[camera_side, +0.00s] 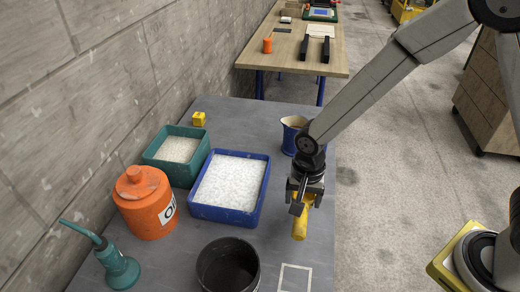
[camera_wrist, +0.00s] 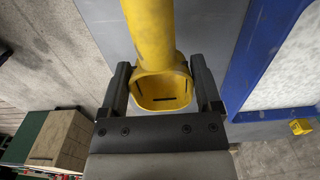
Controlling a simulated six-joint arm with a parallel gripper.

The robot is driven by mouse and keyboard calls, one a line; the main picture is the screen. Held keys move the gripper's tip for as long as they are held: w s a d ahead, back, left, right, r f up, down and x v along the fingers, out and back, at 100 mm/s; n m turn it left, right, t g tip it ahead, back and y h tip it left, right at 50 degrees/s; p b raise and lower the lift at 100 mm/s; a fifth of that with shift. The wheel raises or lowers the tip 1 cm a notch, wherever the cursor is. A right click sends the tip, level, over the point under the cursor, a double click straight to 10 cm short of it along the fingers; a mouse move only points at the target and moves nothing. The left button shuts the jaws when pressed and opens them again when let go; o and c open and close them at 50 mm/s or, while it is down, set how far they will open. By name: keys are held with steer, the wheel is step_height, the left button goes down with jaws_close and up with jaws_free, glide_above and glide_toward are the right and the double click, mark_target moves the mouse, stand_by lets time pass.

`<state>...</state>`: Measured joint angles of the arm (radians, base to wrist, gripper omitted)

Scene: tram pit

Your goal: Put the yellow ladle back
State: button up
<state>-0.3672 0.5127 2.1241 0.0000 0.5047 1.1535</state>
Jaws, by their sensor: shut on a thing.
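The yellow ladle (camera_side: 300,226) hangs below my gripper (camera_side: 304,196) near the right edge of the grey table in the side view. My gripper is shut on it. In the wrist view, the ladle (camera_wrist: 152,35) sits between the two fingers of my gripper (camera_wrist: 163,85), with its hollow, open end towards the camera and its long part running away. The ladle looks to be above the table top, but I cannot tell how high. A white square outline (camera_side: 295,277) is marked on the table below it in the side view.
A blue tray (camera_side: 266,187) and a green tray (camera_side: 149,152) hold white grains. A dark pot (camera_side: 203,268), an orange oil can (camera_side: 140,215), a teal oiler (camera_side: 120,269), a blue jug (camera_side: 289,136) and a small yellow block (camera_side: 199,119) stand around. A concrete wall borders the left.

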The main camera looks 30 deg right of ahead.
steer(key=shift+w+a+f, duration=0.2)
steer(key=shift+w+f, duration=0.35)
steer(key=shift+f, duration=1.4)
steer(key=shift+f, duration=0.15)
steer(key=o, duration=1.1)
steer(key=shift+s+d+r, duration=0.1)
steer(key=shift+r, duration=1.85)
steer(key=shift+d+r, duration=0.1)
steer(key=shift+r, duration=1.8)
